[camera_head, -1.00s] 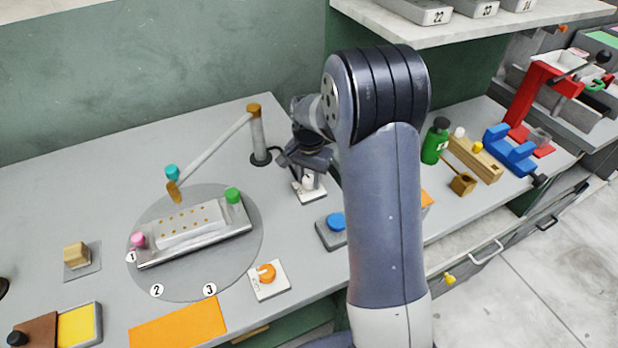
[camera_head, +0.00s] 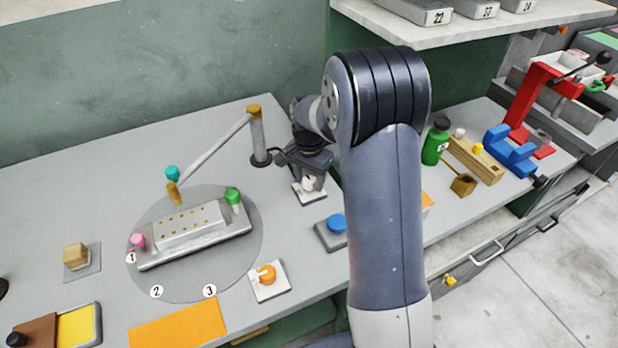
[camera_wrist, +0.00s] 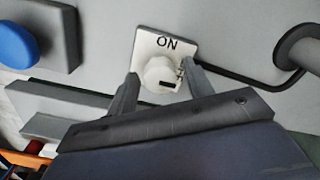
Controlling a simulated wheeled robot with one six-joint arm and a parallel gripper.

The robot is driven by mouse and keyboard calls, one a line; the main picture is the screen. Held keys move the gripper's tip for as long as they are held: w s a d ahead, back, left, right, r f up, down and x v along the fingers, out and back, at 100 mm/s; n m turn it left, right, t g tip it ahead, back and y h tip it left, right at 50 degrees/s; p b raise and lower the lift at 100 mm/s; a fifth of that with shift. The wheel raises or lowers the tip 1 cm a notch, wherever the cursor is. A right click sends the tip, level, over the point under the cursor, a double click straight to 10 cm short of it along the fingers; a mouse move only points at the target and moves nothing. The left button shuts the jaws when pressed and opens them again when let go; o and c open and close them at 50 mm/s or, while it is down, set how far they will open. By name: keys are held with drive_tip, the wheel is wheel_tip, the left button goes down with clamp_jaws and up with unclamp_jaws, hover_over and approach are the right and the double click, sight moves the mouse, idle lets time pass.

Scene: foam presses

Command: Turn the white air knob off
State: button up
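The white air knob (camera_wrist: 159,76) sits on a small white plate (camera_wrist: 146,43) that reads "ON" at its upper edge in the wrist view. The knob has a dark mark on its near side. My gripper (camera_wrist: 160,77) is open, with one finger on each side of the knob. A small gap shows at the left finger; the right finger is very close to the knob, and I cannot tell whether it touches. In the head view the knob (camera_head: 309,184) is partly under my gripper (camera_head: 310,177), whose fingertips are hard to make out.
A blue button (camera_head: 337,222) on a grey box stands in front of the knob. A grey post (camera_head: 257,140) with a thin arm stands to its left. A round turntable (camera_head: 245,255) with a metal mould lies further left. An orange knob (camera_head: 267,272) is nearer the front edge.

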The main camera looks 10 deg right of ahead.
sight(309, 179)
drive_tip(key=shift+o, duration=0.3)
wheel_tip(309, 179, up, 11)
drive_tip(key=shift+b, duration=0.3)
drive_tip(key=shift+f, duration=0.15)
wheel_tip(309, 179, down, 11)
drive_tip(key=shift+r+p, duration=0.1)
drive_tip(key=shift+p, duration=0.25)
idle(0.5)
drive_tip(key=shift+r, duration=0.1)
